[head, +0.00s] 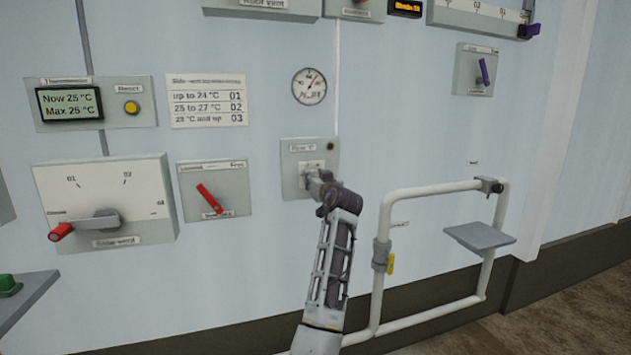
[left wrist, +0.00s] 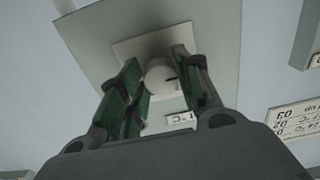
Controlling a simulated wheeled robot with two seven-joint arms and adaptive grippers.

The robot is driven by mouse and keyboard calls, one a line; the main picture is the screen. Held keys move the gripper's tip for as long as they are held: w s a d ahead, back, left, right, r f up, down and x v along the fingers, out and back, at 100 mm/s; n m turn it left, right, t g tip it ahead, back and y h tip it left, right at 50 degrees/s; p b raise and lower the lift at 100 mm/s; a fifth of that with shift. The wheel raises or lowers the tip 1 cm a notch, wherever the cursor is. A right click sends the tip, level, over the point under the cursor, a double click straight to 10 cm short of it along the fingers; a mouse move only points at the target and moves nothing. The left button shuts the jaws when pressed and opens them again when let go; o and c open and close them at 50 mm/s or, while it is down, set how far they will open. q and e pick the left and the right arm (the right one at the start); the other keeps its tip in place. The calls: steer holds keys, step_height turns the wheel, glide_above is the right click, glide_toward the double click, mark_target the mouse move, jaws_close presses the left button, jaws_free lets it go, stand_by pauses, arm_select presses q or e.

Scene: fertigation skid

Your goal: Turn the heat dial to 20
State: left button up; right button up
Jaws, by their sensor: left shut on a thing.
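A small grey panel (head: 291,176) is on the wall in the middle of the head view, with a blurred label at its top. Its round white dial knob (left wrist: 160,78) has a dark pointer mark and shows in the left wrist view. My left gripper (head: 321,184) comes up from below and is at this panel. In the left wrist view its two green-padded fingers (left wrist: 158,88) are on either side of the knob, shut on it. In the head view the gripper hides most of the knob and its scale. The number it points at cannot be read. My right gripper is not in view.
A round gauge (head: 309,86) hangs above the panel. A red-lever switch box (head: 232,177), a large selector box (head: 140,190) and a thermometer display (head: 70,103) are to the left. A white pipe loop (head: 430,190) with a small grey shelf (head: 480,236) stands out at the right.

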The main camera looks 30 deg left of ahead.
arm_select(q)
steer(key=shift+f, duration=0.2)
steer(key=o, duration=1)
steer(key=shift+r, duration=0.15)
steer(key=shift+d, duration=0.1)
steer(key=shift+v, duration=3.7)
